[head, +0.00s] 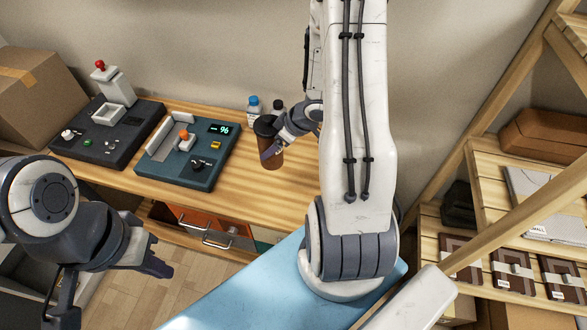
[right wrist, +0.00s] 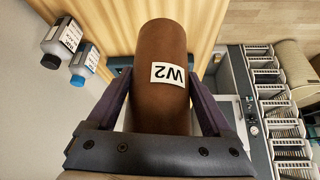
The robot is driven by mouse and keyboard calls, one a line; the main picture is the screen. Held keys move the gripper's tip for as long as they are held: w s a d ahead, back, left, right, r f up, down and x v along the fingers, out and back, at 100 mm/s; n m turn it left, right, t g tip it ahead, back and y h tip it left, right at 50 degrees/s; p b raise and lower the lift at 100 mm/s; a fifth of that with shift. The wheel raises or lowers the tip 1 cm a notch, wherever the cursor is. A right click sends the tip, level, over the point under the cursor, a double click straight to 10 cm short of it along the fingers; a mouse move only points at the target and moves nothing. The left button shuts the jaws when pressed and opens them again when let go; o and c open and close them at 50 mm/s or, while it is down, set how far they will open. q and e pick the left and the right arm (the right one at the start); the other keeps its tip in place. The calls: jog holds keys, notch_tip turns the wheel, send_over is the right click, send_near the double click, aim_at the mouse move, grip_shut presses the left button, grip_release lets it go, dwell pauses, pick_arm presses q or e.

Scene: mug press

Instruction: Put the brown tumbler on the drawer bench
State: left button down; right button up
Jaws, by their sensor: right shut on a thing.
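The brown tumbler (head: 271,157), with a dark top, is upright in the head view, over the right part of the drawer bench (head: 240,188). I cannot tell whether its base touches the wooden top. My right gripper (head: 268,148) is shut on the tumbler from the right. In the right wrist view the tumbler (right wrist: 160,70) sits between both fingers, with a white "W2" label facing the camera. My left gripper (head: 66,300) is at the lower left of the head view, away from the bench; its opening is unclear.
A teal press with a "96" display (head: 219,129) stands left of the tumbler, and a dark machine with a red knob (head: 100,64) further left. Small bottles (head: 254,107) stand behind the tumbler. A wooden shelf (head: 490,160) is at right. Bare bench top lies in front of the tumbler.

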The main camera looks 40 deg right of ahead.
jog(key=f+b, duration=0.2)
jog(key=f, duration=0.1)
jog(key=shift+w+f, duration=0.1)
jog(key=shift+w, duration=0.25)
jog(key=w+a+f, duration=0.2)
jog(key=a+f, duration=0.1)
jog(key=w+a+f, duration=0.3)
jog(key=f, duration=0.1)
jog(key=w+a+f+b, duration=0.1)
jog(key=w+a+f, duration=0.1)
jog(key=f, duration=0.1)
jog(key=shift+w+a+f, duration=0.15)
jog(key=shift+a+f, duration=0.25)
jog(key=shift+f, duration=0.2)
jog(key=o, duration=1.4)
